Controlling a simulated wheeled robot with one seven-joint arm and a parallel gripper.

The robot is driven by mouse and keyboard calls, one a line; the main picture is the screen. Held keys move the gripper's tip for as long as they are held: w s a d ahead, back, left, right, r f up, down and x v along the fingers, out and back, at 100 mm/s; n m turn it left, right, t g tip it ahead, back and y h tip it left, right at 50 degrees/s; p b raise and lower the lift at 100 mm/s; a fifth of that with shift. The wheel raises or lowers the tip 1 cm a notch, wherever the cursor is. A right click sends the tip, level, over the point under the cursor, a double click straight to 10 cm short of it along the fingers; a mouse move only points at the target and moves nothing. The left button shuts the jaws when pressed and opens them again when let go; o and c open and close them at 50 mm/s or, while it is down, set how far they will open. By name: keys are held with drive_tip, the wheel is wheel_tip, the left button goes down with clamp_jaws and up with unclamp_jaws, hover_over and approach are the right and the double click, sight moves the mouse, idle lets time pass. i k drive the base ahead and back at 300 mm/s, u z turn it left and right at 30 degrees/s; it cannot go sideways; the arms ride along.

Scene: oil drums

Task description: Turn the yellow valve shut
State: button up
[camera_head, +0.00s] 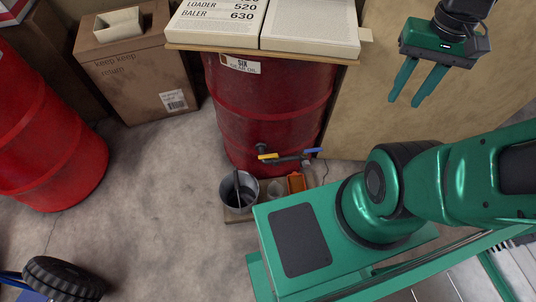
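The yellow valve (267,157) is a small yellow handle on a dark tap fitting low on the front of a red oil drum (262,110). A blue handle (313,151) sits on the same pipe, to its right. My gripper (408,100) is at the upper right, well away from the valve and touching nothing. Its two green fingers point down and left with a gap between them, and nothing is held. The exact angle of the yellow handle against its pipe is hard to tell at this size.
A metal bucket (229,191) with a dark stick stands below the tap, beside an orange item (296,183). Printed pale boxes (312,25) lie on a board atop the drum. A cardboard box (137,65) and another red drum (45,130) stand left.

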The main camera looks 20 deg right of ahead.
sight(276, 156)
drive_tip(key=u, duration=0.05)
drive_tip(key=k, duration=0.5)
drive_tip(key=u, duration=1.45)
drive_tip(key=i, duration=0.35)
drive_tip(key=z, duration=0.95)
